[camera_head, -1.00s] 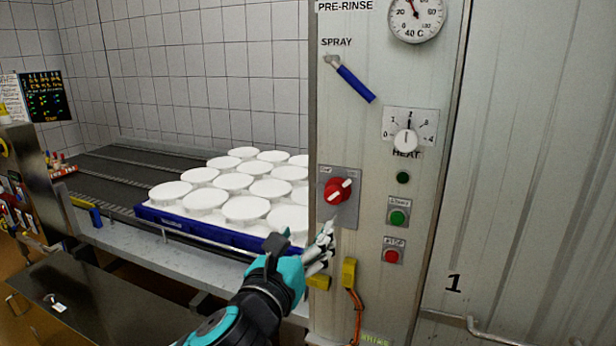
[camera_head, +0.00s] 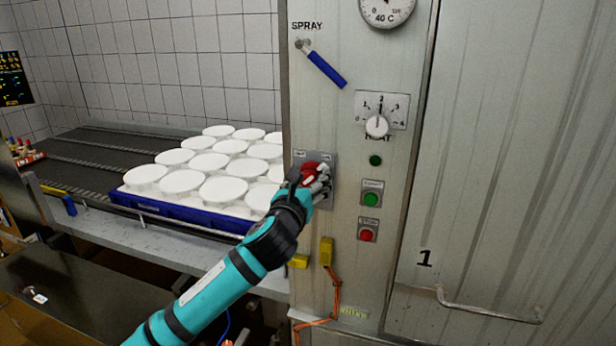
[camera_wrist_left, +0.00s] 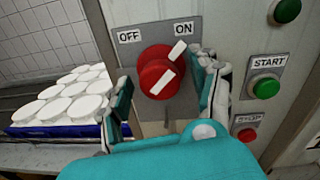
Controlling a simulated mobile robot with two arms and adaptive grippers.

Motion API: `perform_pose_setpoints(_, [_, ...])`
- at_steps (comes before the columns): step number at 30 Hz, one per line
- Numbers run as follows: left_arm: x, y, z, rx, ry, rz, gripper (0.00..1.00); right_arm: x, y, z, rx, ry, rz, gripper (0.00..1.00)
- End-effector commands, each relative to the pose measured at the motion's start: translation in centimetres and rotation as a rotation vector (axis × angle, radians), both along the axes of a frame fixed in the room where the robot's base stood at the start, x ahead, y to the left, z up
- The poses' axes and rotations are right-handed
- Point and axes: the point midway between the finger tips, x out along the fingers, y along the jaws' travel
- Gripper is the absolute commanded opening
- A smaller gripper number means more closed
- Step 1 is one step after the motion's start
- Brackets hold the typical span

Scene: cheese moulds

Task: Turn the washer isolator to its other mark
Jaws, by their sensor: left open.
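The washer isolator is a red rotary knob (camera_wrist_left: 157,74) with a white stripe on a grey plate (camera_wrist_left: 190,28) marked OFF at upper left and ON at upper right. In the left wrist view its stripe slants up to the right, toward ON. My left gripper (camera_wrist_left: 165,95) is open, with one finger on each side of the knob. I cannot tell whether the fingers touch it. In the head view the left gripper (camera_head: 318,182) is at the plate and partly hides the red knob (camera_head: 312,170). My right gripper is not in view.
Right of the knob on the same panel are a green START button (camera_head: 371,199), a red stop button (camera_head: 367,236) and the heat dial (camera_head: 376,126). A blue spray lever (camera_head: 326,69) is above. A blue tray (camera_head: 180,213) of white moulds stands left on the conveyor.

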Motion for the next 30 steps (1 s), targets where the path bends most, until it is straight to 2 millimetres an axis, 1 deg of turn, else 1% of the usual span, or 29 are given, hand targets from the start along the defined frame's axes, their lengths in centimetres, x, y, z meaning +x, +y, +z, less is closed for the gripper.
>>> perform_pose_setpoints(3, [0.32,-0.11,-0.01,0.0,0.0,0.0,0.62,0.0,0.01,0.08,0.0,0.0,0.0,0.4])
perform_pose_setpoints(9, [0.32,-0.1,-0.01,0.0,0.0,0.0,0.62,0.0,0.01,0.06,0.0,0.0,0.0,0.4])
perform_pose_setpoints(10, [0.31,-0.1,-0.02,0.0,0.0,0.0,0.61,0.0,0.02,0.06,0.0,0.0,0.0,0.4])
perform_pose_setpoints(21, [0.3,-0.08,-0.01,0.0,0.0,0.0,0.13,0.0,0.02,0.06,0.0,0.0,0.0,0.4])
perform_pose_setpoints(23, [0.3,-0.09,-0.02,0.0,0.0,0.0,0.06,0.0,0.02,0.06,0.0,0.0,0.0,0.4])
perform_pose_setpoints(30, [0.3,-0.08,0.04,-0.021,0.007,0.0,0.06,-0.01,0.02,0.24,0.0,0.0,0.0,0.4])
